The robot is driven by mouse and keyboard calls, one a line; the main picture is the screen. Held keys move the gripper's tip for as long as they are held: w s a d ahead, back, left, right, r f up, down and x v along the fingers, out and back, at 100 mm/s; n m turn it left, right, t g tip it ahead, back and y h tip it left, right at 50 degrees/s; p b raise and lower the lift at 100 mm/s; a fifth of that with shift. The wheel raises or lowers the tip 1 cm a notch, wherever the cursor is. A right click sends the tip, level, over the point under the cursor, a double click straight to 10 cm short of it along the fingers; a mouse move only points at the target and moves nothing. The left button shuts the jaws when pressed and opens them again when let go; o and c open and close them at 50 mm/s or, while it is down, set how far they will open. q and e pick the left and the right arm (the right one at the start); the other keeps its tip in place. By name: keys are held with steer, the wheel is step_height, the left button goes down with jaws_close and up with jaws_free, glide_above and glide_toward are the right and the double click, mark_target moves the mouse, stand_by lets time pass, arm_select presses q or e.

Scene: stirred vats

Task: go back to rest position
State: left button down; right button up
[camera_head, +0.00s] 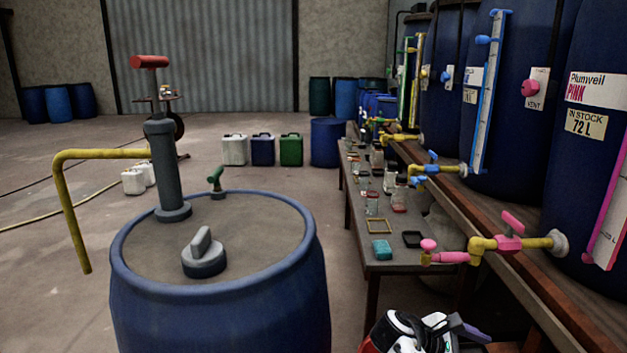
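Part of my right arm shows at the bottom edge, right of the blue drum, as white, black and red links. At its end, what looks like my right gripper (462,328) shows grey and purple parts, in front of the low bench. Its fingers are too small and foreshortened to tell whether they are open or shut. No held thing can be made out there. My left arm and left gripper are out of view.
A large blue drum (219,310) with a hand pump (163,165) stands close in front. A low bench (378,264) with jars and a teal block (382,250) is at right. Pink-handled valve (500,243) juts from the vat shelf. Floor at left is largely clear.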

steer(key=s+a+f+m+t+y, duration=0.1)
steer(key=s+a+f+m+y, duration=0.25)
steer(key=s+f, duration=0.45)
steer(key=s+a+f+m+y, duration=0.3)
steer(key=s+f+m+y, duration=0.15)
steer(key=s, duration=0.75)
steer(key=s+a+r+m+t+y, duration=0.2)
steer(key=s+a+r+m+y, duration=0.35)
steer(key=s, duration=0.55)
steer(key=w+a+f+n+t+y, duration=0.1)
steer(key=w+a+f+t+y, duration=0.1)
steer(key=w+a+t, duration=0.5)
arm_select(q)
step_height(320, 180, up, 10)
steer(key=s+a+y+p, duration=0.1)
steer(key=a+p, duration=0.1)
steer(key=p, duration=1.5)
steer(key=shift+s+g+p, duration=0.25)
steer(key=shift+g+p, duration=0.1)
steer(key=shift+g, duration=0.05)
arm_select(e)
step_height(320, 180, up, 10)
steer(key=s+d+g+h, duration=0.1)
steer(key=s+g, duration=0.1)
steer(key=shift+r+n, duration=0.15)
steer(key=shift+n, duration=0.3)
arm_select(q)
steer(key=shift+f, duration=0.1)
